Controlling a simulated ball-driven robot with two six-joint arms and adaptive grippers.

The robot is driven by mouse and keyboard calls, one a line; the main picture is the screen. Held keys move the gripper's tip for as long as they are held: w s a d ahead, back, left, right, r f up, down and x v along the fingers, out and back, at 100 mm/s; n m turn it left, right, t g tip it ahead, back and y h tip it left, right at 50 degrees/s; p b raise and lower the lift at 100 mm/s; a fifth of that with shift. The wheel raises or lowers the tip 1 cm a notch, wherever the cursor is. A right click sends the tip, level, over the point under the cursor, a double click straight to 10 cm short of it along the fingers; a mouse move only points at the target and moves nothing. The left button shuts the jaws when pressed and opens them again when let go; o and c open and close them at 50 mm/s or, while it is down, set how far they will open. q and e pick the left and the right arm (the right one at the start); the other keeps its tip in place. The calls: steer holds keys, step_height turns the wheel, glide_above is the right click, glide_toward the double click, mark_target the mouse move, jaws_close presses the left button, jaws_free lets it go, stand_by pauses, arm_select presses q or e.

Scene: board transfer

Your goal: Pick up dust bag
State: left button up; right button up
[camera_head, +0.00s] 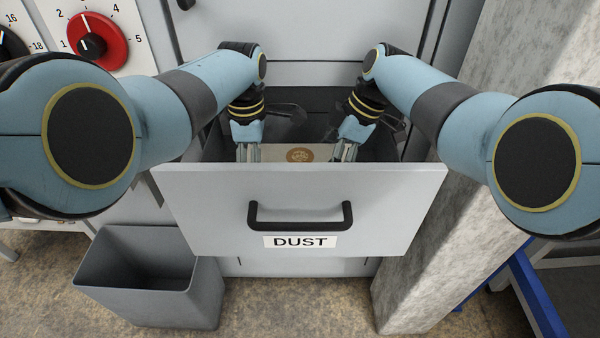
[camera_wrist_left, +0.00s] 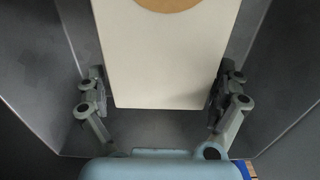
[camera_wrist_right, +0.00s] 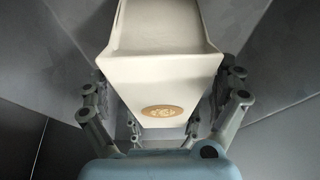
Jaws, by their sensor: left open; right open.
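The dust bag (camera_head: 318,151) is a cream, box-like bag inside the open drawer, with a tan round emblem on it (camera_head: 300,155). The drawer front hides most of it in the head view. My left gripper (camera_head: 248,152) is down in the drawer at the bag's left part. In the left wrist view its open fingers stand on either side of the bag's cream face (camera_wrist_left: 165,60). My right gripper (camera_head: 345,150) is down in the drawer at the bag's right part. In the right wrist view its open fingers flank the bag's tapered end (camera_wrist_right: 162,80). I cannot tell whether any finger touches the bag.
The drawer front (camera_head: 200,195) has a black handle (camera_head: 300,215) and a DUST label. A grey bin (camera_head: 150,275) stands at lower left. A concrete pillar (camera_head: 440,250) is close on the right. A panel with a red dial (camera_head: 95,42) is at upper left.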

arm_select(q)
steer(key=shift+f, duration=0.1)
arm_select(e)
steer(key=shift+f, duration=0.1)
arm_select(q)
steer(key=shift+c, duration=0.4)
arm_select(e)
steer(key=shift+c, duration=0.4)
arm_select(q)
steer(key=c, duration=1.4)
arm_select(e)
steer(key=c, duration=1.4)
arm_select(q)
steer(key=shift+o, duration=0.2)
